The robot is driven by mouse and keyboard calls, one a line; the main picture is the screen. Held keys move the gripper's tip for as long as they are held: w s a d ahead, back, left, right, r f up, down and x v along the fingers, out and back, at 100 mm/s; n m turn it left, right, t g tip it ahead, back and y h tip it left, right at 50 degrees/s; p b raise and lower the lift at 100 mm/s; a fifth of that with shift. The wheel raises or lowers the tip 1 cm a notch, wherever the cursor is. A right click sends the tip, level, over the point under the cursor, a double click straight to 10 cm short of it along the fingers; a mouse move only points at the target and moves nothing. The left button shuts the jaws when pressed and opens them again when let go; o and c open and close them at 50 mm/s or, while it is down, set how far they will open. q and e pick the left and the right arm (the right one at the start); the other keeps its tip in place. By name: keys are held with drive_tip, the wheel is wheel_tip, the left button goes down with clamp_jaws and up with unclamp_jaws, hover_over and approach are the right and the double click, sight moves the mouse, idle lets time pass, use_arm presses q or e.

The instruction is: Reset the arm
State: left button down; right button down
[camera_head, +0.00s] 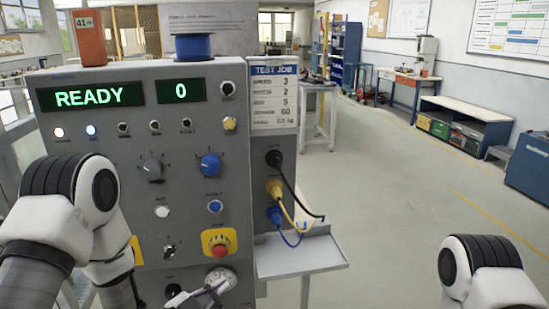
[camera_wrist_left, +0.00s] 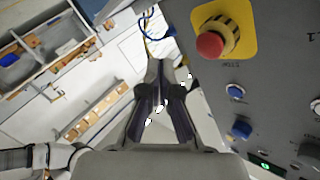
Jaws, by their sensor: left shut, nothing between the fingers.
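My left gripper (camera_head: 192,297) shows at the bottom edge of the head view, in front of the lower part of the grey control panel (camera_head: 133,205). It is largely cut off there. In the left wrist view the left gripper (camera_wrist_left: 167,66) is shut and empty, its fingertips close together. The red stop button (camera_head: 220,245) is just above it in the head view. In the wrist view the red stop button (camera_wrist_left: 210,45) is right of the fingertips, apart from them. My right arm shows at the lower right, but its gripper is out of view.
The panel display (camera_head: 96,96) reads READY and the counter (camera_head: 180,91) reads 0. Black, yellow and blue cables plug into the panel's side above a small grey shelf (camera_head: 300,254). Knobs and buttons crowd the panel. The floor (camera_head: 400,190) to the right is open.

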use_arm(q)
drive_tip(key=s+a+f+n+g+y, duration=0.1)
drive_tip(key=s+f+n+g+y, duration=0.1)
drive_tip(key=s+f, duration=0.35)
drive_tip(key=s+a+f+n+g+y, duration=0.1)
drive_tip(key=s+f+g, duration=0.2)
drive_tip(key=f, duration=0.6)
drive_tip(key=s+a+f+n+g+y, duration=0.2)
drive_tip(key=s+a+f+n+g, duration=0.1)
drive_tip(key=s, duration=0.7)
drive_tip(key=s+a+f+n+g+y, duration=0.2)
drive_tip(key=s+f+n+g, duration=0.4)
drive_tip(key=s, duration=0.5)
drive_tip(key=shift+s+a+f+g+y, duration=0.25)
drive_tip(key=shift+a+f+y, duration=0.2)
drive_tip(key=shift+f, duration=0.4)
